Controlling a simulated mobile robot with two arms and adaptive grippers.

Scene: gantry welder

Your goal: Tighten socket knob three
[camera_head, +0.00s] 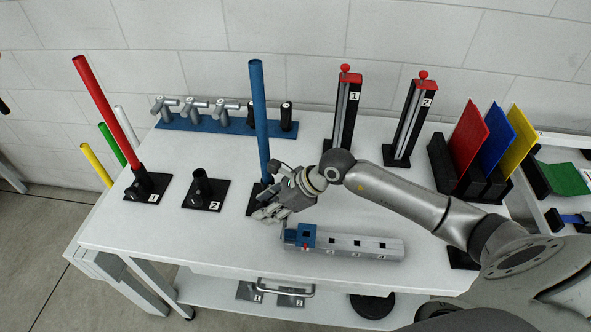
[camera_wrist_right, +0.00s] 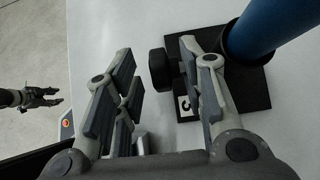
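Socket three is a black base plate (camera_wrist_right: 245,92) marked 3, with a blue tube (camera_head: 259,110) standing upright in it. The tube also shows in the right wrist view (camera_wrist_right: 270,30). The black round knob (camera_wrist_right: 159,70) sticks out from the socket's side. My right gripper (camera_head: 265,212) is at the socket and hides the knob in the head view. In the wrist view its fingers (camera_wrist_right: 155,85) are spread. The knob lies in the gap, closer to the right-hand finger; contact cannot be told. My left gripper (camera_wrist_right: 48,97) shows small at the wrist view's left edge, fingers apart and empty.
Socket one (camera_head: 148,186) holds a red tube, and socket two (camera_head: 206,192) is empty. A grey bar with a blue block (camera_head: 300,236) lies just in front of my right gripper. A blue clamp rack (camera_head: 225,125) and two red-topped stands (camera_head: 343,110) are behind.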

